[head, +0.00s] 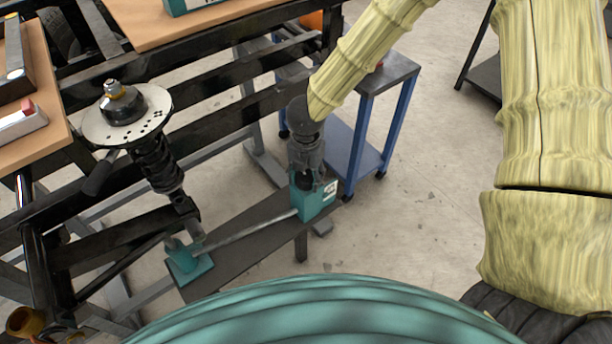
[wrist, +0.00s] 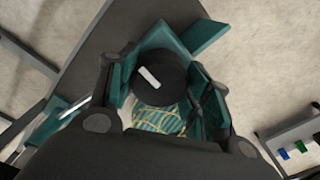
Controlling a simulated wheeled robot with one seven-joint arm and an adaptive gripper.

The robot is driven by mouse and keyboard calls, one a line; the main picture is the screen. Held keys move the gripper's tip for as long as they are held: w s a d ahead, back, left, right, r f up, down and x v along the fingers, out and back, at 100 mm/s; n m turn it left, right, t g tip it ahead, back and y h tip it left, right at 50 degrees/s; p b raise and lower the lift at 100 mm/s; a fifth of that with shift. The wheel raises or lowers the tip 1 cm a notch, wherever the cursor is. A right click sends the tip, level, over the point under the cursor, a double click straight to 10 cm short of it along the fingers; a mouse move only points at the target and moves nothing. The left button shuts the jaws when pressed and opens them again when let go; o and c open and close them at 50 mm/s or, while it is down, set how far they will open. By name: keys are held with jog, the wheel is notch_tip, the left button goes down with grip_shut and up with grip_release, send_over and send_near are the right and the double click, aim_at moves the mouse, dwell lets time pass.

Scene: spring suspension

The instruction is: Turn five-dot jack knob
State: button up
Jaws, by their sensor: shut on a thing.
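The jack is a teal box (head: 316,204) on a dark plate, with a pale label (head: 329,190) on its side; I cannot count dots on it. Its round black knob (wrist: 158,84) with a white mark shows in the wrist view. My gripper (head: 308,180) points down over the top of the box and hides most of the knob in the head view. In the wrist view the fingers of my gripper (wrist: 162,88) stand on both sides of the knob and are closed on it.
A rod (head: 248,229) runs from the box to a teal foot block (head: 188,265) at the left. A spring strut with a perforated disc (head: 127,118) stands on a black frame. A blue trolley (head: 360,135) is close behind my gripper. Bare floor (head: 430,150) lies to the right.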

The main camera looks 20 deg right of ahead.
jog(key=shift+r+n+p, duration=0.1)
jog(key=shift+n+p, duration=0.2)
jog(key=shift+p, duration=0.15)
jog(key=n+p, duration=0.3)
jog(key=p, duration=0.1)
jog(key=shift+r, duration=0.2)
jog(key=n+p, duration=0.5)
jog(key=p, duration=0.1)
jog(key=shift+n, duration=0.4)
jog(key=n+p, duration=0.4)
jog(key=shift+n+p, duration=0.3)
jog(key=n+p, duration=0.4)
jog(key=n, duration=0.1)
jog(key=shift+f, duration=0.1)
jog(key=n+p, duration=0.3)
jog(key=n, duration=0.2)
jog(key=shift+d, duration=0.1)
jog(key=n+p, duration=0.1)
jog(key=n, duration=0.3)
jog(key=shift+f+n+p, duration=0.15)
jog(key=shift+n+p, duration=0.15)
jog(key=shift+p, duration=0.1)
jog(key=n, duration=0.4)
jog(key=shift+f+b, duration=0.1)
jog(key=shift+b, duration=0.2)
jog(key=n+b, duration=0.1)
jog(key=n, duration=0.4)
jog(key=shift+b, duration=0.3)
